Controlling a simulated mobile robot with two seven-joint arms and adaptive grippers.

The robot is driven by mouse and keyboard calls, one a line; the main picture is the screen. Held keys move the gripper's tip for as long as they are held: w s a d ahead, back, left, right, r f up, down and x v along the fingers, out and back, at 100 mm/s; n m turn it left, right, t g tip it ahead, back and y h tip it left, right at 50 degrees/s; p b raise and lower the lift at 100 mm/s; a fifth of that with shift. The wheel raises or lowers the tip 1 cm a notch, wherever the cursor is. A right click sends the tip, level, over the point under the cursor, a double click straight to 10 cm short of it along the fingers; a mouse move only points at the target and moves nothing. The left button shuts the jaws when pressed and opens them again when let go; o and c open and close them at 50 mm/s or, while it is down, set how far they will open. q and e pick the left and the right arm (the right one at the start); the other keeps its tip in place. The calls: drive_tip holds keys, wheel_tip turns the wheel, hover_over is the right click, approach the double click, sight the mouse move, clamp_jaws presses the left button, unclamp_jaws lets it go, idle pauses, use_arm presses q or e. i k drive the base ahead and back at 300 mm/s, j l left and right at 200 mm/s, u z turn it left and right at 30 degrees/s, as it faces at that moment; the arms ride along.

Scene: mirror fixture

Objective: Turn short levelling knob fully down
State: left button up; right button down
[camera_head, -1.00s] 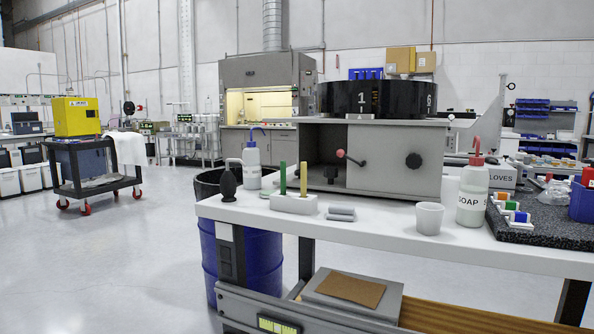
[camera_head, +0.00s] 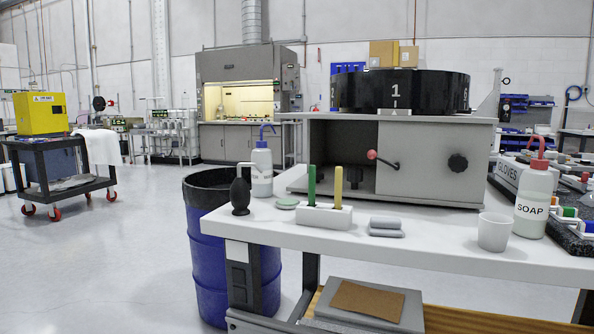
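A grey box fixture (camera_head: 428,184) stands on the white bench, with a black drum (camera_head: 360,90) marked 1 and 6 on top. A black lobed knob (camera_head: 458,162) sits on the right of its front panel. A lever with a red ball end (camera_head: 372,155) sticks out at the left edge of that panel. I cannot tell whether the black knob is the short levelling knob; no levelling knob is labelled. Neither of my grippers is in view.
The white bench top (camera_head: 430,252) holds a white cup (camera_head: 494,232), a soap bottle (camera_head: 532,204), a brush holder (camera_head: 325,217) and a blue-capped bottle (camera_head: 262,172). A blue barrel (camera_head: 205,255) stands at its left end. Open floor lies left.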

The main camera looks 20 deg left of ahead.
sight(321, 176)
drive_tip(key=i+j, duration=0.1)
drive_tip(key=j, duration=0.4)
drive_tip(key=i+j, duration=0.1)
drive_tip(key=j, duration=0.35)
drive_tip(key=i+j, duration=0.1)
drive_tip(key=j, duration=0.4)
drive_tip(key=i+j, duration=0.1)
drive_tip(key=j, duration=0.4)
drive_tip(key=i+j, duration=0.15)
drive_tip(key=j, duration=0.35)
drive_tip(key=i+j, duration=0.1)
drive_tip(key=j, duration=0.35)
drive_tip(key=i+j, duration=0.1)
drive_tip(key=j, duration=0.4)
